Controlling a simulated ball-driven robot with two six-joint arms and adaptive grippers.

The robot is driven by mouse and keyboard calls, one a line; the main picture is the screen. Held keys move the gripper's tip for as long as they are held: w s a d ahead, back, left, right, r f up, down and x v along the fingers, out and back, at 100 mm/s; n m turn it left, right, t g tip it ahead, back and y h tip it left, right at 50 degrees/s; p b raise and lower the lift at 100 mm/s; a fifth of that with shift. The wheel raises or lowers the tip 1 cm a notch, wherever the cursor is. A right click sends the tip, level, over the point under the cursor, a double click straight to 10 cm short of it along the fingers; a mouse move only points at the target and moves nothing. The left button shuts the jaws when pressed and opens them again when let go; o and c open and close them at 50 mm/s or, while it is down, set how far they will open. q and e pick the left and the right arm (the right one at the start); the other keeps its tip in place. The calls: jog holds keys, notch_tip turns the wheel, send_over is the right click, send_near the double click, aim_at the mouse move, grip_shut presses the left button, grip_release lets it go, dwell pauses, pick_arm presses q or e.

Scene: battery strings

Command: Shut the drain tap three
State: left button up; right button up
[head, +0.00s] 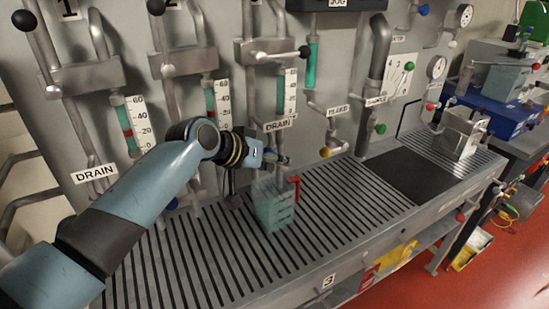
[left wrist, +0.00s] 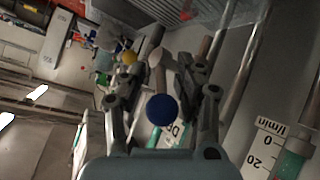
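The third column's DRAIN label (head: 278,125) shows in the head view, just above my left gripper (head: 275,158). The left wrist view shows a blue ball knob (left wrist: 161,109) between the spread fingers of the left gripper (left wrist: 157,75). The fingers stand apart on both sides of the knob, and I see no clear contact. The tap's lever and body are mostly hidden by my gripper in the head view. A translucent teal jug (head: 273,210) with a red handle (head: 296,187) stands on the grating below. My right gripper is not in view.
The slotted grating (head: 200,260) runs along the bench, with a black mat (head: 408,174) to its right. A yellow knob (head: 325,152) and a green knob (head: 380,129) stick out right of my gripper. Another blue knob (head: 172,204) sits below my arm.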

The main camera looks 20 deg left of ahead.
pick_arm(q)
jog(key=shift+r, duration=0.15)
jog(key=shift+a+r, duration=0.1)
jog(key=shift+r, duration=0.05)
jog(key=v, duration=1.1)
jog(key=shift+s, duration=0.3)
jog(key=shift+a, duration=0.1)
jog(key=shift+c, duration=0.3)
